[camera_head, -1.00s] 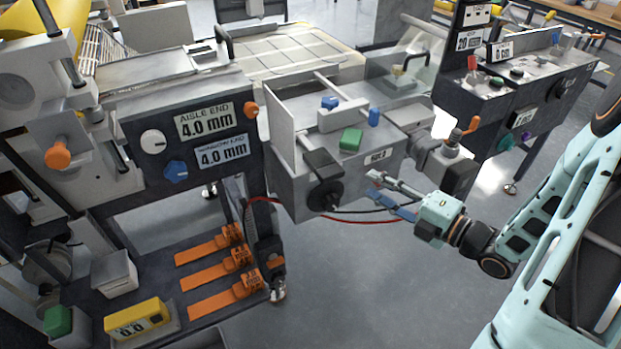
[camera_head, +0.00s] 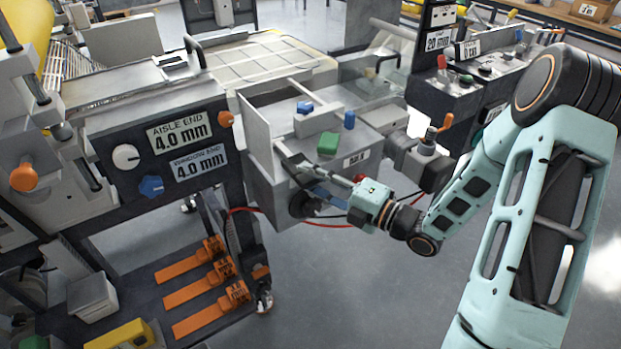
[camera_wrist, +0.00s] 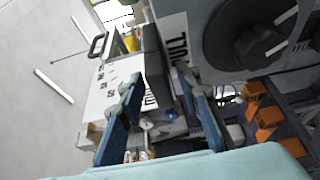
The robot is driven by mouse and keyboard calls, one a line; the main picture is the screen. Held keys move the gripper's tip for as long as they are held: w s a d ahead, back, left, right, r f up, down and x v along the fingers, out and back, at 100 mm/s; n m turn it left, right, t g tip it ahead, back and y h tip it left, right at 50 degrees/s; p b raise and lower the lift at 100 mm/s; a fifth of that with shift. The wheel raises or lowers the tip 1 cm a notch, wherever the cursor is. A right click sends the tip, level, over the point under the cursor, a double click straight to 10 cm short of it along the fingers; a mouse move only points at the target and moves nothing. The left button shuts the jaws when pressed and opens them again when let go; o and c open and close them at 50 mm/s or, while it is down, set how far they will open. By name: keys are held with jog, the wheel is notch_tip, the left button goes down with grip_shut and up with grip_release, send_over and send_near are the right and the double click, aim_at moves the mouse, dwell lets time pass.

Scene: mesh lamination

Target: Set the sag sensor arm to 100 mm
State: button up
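A grey box (camera_head: 335,170) stands mid-scene in the head view, with a dark round hub (camera_head: 302,204) on its front that looks like the sag sensor arm's pivot. The dark arm above the hub is largely hidden behind my fingers. My gripper (camera_head: 301,173) is at the box's front, just above and right of the hub; contact cannot be told. A large dark round knob (camera_wrist: 250,42) with a pale mark shows beyond the right finger. The box's small label (camera_head: 356,158) is not readable.
The panel at left has displays reading 4.0 mm (camera_head: 180,132), with white (camera_head: 125,157) and blue (camera_head: 151,186) knobs. A grey motor-like unit (camera_head: 425,165) stands at the right.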

jog(key=shift+a, duration=0.1)
jog(key=shift+c, duration=0.6)
grip_shut()
jog(key=shift+r, duration=0.1)
